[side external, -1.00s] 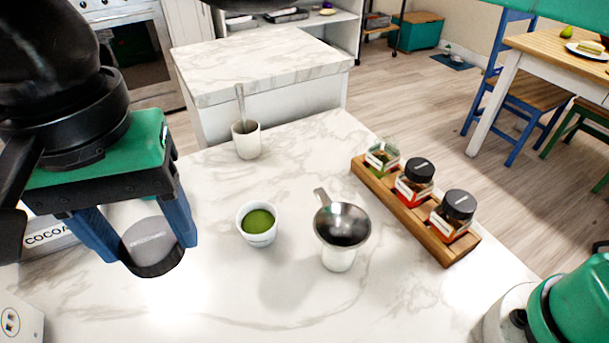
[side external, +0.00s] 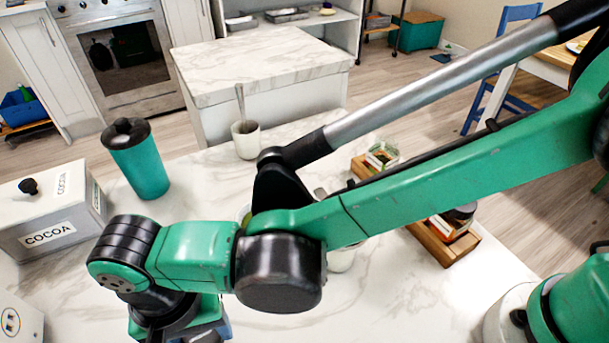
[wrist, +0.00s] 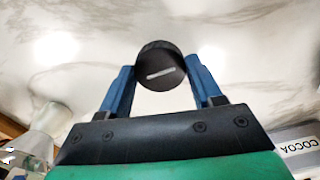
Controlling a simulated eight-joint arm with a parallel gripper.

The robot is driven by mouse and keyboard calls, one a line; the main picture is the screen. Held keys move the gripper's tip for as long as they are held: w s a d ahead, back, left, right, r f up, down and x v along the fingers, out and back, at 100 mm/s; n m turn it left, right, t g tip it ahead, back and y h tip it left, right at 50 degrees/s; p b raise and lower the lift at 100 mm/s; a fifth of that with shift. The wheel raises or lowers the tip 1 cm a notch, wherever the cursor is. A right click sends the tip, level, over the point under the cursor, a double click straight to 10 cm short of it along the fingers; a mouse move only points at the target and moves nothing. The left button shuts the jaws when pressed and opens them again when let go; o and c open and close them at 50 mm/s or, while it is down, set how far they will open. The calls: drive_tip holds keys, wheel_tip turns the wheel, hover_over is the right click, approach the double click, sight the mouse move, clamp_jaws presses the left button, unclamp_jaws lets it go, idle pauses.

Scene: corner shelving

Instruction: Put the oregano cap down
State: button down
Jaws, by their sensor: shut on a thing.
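My gripper (wrist: 160,72) is shut on the oregano cap (wrist: 161,63), a round black cap with a pale stripe on its face. The cap sits between the two blue fingertips in the wrist view, over the white marble counter (wrist: 240,25). I cannot tell whether it touches the counter. In the side view my gripper is low at the bottom edge, mostly hidden under my wrist, and the cap is hidden. An open jar with green content (side external: 381,156) stands in the wooden spice rack (side external: 437,248), partly behind my arm.
A cocoa box (side external: 47,222) and a teal tumbler (side external: 138,163) stand at the left. A white cup with a spoon (side external: 246,140) stands at the back edge. My arm covers the middle of the counter.

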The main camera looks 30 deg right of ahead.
sight(201, 337)
drive_tip(key=shift+f, duration=1.45)
drive_tip(key=shift+f, duration=0.2)
drive_tip(key=shift+c, duration=0.8)
unclamp_jaws()
drive_tip(key=shift+r, duration=0.1)
